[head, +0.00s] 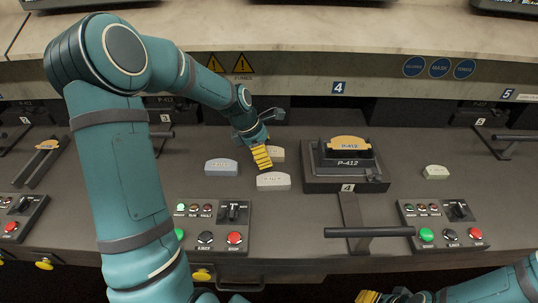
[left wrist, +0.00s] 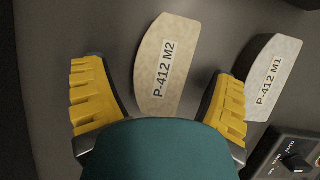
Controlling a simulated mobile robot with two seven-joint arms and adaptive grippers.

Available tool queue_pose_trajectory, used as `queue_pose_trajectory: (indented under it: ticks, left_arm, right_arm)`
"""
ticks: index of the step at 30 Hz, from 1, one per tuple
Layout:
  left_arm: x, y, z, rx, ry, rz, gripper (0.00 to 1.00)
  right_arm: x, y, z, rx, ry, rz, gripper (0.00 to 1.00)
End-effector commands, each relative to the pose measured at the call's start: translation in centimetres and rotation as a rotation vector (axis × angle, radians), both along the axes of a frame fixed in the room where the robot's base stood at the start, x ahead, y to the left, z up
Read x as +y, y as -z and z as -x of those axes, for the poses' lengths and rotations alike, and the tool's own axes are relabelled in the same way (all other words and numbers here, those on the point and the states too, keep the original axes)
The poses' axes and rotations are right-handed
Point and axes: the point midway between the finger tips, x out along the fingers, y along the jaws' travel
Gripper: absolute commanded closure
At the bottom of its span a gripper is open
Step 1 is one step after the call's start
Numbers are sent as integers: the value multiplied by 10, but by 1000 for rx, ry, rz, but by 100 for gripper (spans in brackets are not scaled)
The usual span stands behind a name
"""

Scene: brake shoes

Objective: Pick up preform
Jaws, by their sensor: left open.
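A tan preform labelled P-412 M2 (left wrist: 158,85) lies flat between the spread yellow fingers of my open left gripper (left wrist: 160,72) in the left wrist view. Both fingers appear apart from it. In the head view, my left gripper (head: 261,157) partly hides this tan preform (head: 278,153). A paler preform labelled P-412 M1 (left wrist: 274,72) lies just right of the right finger; in the head view it (head: 273,182) is nearer the bench front. A blue-grey preform (head: 221,167) lies to the left. My right gripper (head: 368,297) barely enters at the bottom edge; its jaw state is unclear.
A button panel (head: 212,223) sits in front of the preforms. Another pale preform (head: 435,172) lies farther right.

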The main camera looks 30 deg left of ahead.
Motion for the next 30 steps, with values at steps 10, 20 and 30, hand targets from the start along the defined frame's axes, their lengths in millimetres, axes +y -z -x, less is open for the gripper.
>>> queue_pose_trajectory:
  ticks: [10,20,30]
  left_arm:
    - [0,0,0,0,0,0,96]
    - [-2,-5,2,0,2,0,97]
    - [-2,-50,3,-4,1,-3,97]
  right_arm:
    - [0,0,0,0,0,0,53]
    - [0,-3,0,1,0,0,53]
    - [0,-18,3,7,-2,-1,53]
